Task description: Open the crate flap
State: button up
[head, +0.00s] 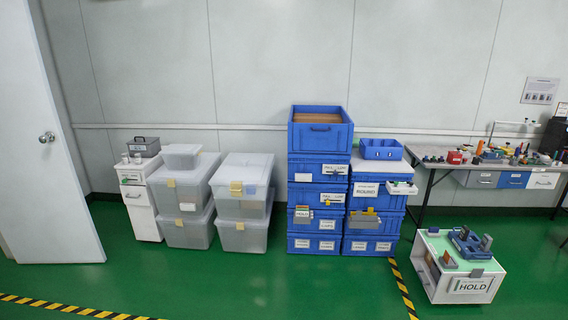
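Blue crates stand in two stacks against the back wall in the head view. The top crate (320,140) of the left stack is open at the top, with brown inside. Labelled crates below it include one (304,195) marked with a white label. Small ledges or trays with coloured items jut from some fronts, one on the left stack (303,224) and one on the right stack (366,224). I cannot tell which crate has the task's flap, or whether these ledges are lowered flaps. My gripper is not in view.
Translucent lidded boxes (243,205) and a white drawer unit (143,210) stand left of the crates. A workbench (435,168) with many small parts is at right. A white box marked HOLD (470,298) stands on the floor before it. The green floor (250,285) in front is clear.

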aim_at(314, 136)
jog(key=i, duration=1.8)
